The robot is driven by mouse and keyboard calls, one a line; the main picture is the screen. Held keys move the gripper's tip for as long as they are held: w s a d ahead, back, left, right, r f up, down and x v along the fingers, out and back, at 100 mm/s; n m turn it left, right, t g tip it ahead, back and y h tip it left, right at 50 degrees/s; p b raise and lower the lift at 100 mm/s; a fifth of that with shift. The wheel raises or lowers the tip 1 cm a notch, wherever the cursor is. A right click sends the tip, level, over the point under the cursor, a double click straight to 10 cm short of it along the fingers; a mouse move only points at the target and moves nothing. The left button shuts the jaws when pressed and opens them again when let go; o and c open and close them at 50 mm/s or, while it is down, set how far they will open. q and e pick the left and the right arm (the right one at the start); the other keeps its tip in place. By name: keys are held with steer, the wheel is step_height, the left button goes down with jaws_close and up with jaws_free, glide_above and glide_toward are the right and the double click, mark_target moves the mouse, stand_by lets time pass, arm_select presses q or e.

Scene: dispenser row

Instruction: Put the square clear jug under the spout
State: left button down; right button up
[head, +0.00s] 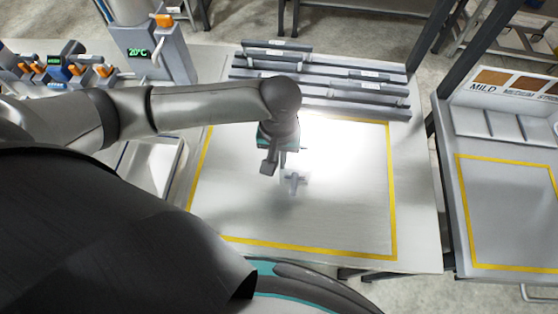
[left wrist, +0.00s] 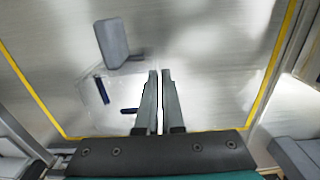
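The square clear jug (head: 295,182) stands on the table inside the yellow outline; its see-through walls are hard to make out. In the left wrist view the jug (left wrist: 92,118) shows as a faint outline with dark blue marks and a grey handle-like block. My left gripper (head: 270,163) is above and beside the jug. Its fingers (left wrist: 160,73) are close together with only a thin gap, and nothing shows held between them. A dispenser with a green 20°C display (head: 139,53) stands at the back left; its spout cannot be made out clearly. My right gripper is not seen.
Grey rails (head: 325,75) lie along the table's back. Small dispensers with orange and blue parts (head: 60,68) stand at far left. A pale tray-like surface (head: 152,160) lies partly behind my left arm. A second station (head: 508,210) stands right, across a gap. The outlined area is otherwise clear.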

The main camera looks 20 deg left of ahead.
arm_select(q)
steer(key=shift+f, duration=0.4)
steer(key=c, duration=1)
jaws_free()
steer(key=shift+f, duration=0.1)
steer(key=shift+c, duration=0.2)
